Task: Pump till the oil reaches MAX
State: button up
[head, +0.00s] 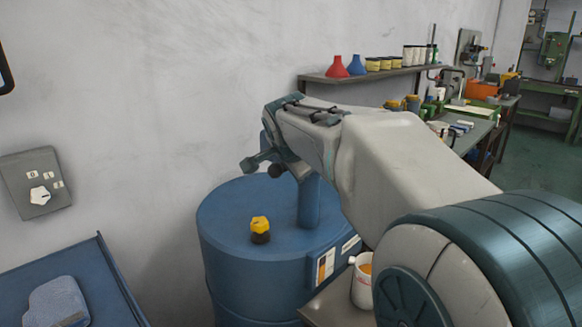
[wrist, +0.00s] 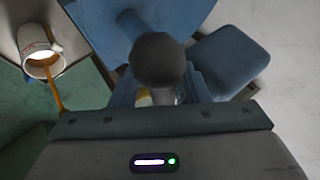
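A blue drum (head: 225,262) stands by the wall with a blue pump column (head: 309,203) on its lid. A dark ball knob (head: 275,171) shows at my gripper (head: 262,160); in the wrist view the knob (wrist: 158,60) sits in line with my fingers (wrist: 160,88). The fingers are apart on either side of it; I cannot tell whether they clamp it. A white mug (head: 360,294) with orange oil stands right of the drum, and the mug also shows in the wrist view (wrist: 29,37) with an orange strip beside it. No MAX mark is readable.
A yellow and black cap (head: 260,230) sits on the drum lid. A label with an orange strip (head: 326,266) is on its side. A blue tray (head: 95,262) holds a cloth (head: 58,303) at left. A wall switch box (head: 36,182) and a shelf (head: 365,77) are beyond.

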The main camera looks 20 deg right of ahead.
jog(key=shift+a+r, duration=0.1)
jog(key=v, duration=1.3)
jog(key=shift+s+r, duration=0.2)
jog(key=shift+s, duration=0.1)
jog(key=shift+a, duration=0.1)
